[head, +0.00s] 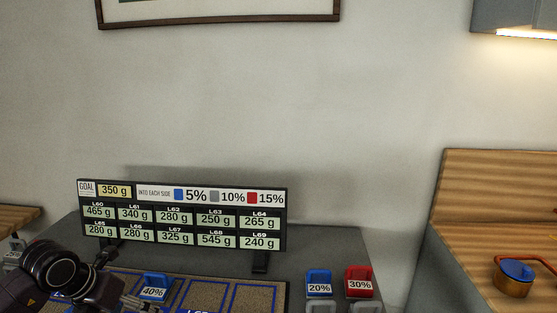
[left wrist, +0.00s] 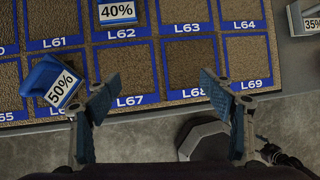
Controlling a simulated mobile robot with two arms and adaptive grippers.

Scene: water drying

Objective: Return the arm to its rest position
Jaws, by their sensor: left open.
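My left arm comes in at the lower left of the head view, with its gripper (head: 128,300) low at the picture's edge. In the left wrist view my left gripper (left wrist: 158,92) is open, its two fingers wide apart with nothing between them. It hangs over the front edge of the gridded brown mat (left wrist: 192,66), near the L67 and L68 cells. My right gripper is not in view.
A blue 50% tag piece (left wrist: 50,80) lies tilted beside the left finger. A 40% piece (left wrist: 117,12) is at L62. A sign board (head: 182,215) stands behind the mat. Blue 20% (head: 319,284) and red 30% (head: 359,281) pieces stand right. A pot (head: 514,279) sits far right.

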